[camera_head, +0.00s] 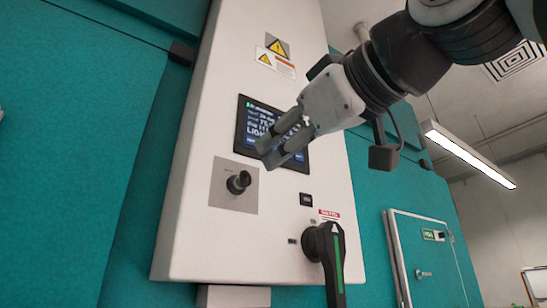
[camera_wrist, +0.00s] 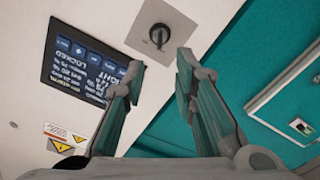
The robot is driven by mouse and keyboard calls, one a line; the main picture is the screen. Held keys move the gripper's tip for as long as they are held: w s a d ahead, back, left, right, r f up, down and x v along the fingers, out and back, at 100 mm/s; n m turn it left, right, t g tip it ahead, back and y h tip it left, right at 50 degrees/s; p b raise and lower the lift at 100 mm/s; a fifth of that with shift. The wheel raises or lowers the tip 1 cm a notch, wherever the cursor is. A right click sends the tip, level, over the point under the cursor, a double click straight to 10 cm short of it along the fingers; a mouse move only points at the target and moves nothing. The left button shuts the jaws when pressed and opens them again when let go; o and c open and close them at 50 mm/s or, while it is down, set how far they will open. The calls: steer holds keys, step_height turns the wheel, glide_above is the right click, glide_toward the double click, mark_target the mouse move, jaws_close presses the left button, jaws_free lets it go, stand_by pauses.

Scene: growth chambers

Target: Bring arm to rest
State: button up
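My gripper (camera_head: 268,155) is raised in front of the white control panel (camera_head: 190,245), at the lower part of its dark screen (camera_head: 252,125). The arm reaches in from the upper right. In the wrist view the gripper (camera_wrist: 160,66) has its two fingers apart with nothing between them. Beyond the fingertips are the screen (camera_wrist: 75,60), which reads "LOCKED", and a black knob (camera_wrist: 158,36) on a grey plate. The gripper covers part of the screen in the head view. I cannot tell the exact gap to the panel.
The black knob (camera_head: 238,182) and a large black rotary handle (camera_head: 327,255) with a green stripe stick out from the panel. Teal walls (camera_head: 70,130) flank it. A teal door (camera_head: 430,265) stands at the lower right, below a ceiling lamp (camera_head: 470,155).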

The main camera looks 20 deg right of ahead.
steer(key=shift+f, duration=0.1)
stand_by(0.4)
steer(key=d+f+m+g+h, duration=0.2)
steer(key=f+m+g, duration=0.15)
steer(key=f, duration=1.25)
steer(key=d+f+m+g+h, duration=0.25)
steer(key=f+g, duration=0.25)
steer(key=f, duration=1)
steer(key=s+d+f+m+g, duration=0.2)
steer(key=s+f+g, duration=0.2)
steer(key=s+f, duration=0.55)
steer(key=s+d+f+m+g, duration=0.2)
steer(key=s+f+g, duration=0.25)
steer(key=f, duration=0.95)
step_height(320, 180, up, 18)
steer(key=t+p, duration=0.4)
steer(key=p, duration=1.2)
steer(key=shift+s+a+h+p, duration=0.2)
steer(key=shift+s+h+p, duration=0.1)
steer(key=shift+h, duration=0.05)
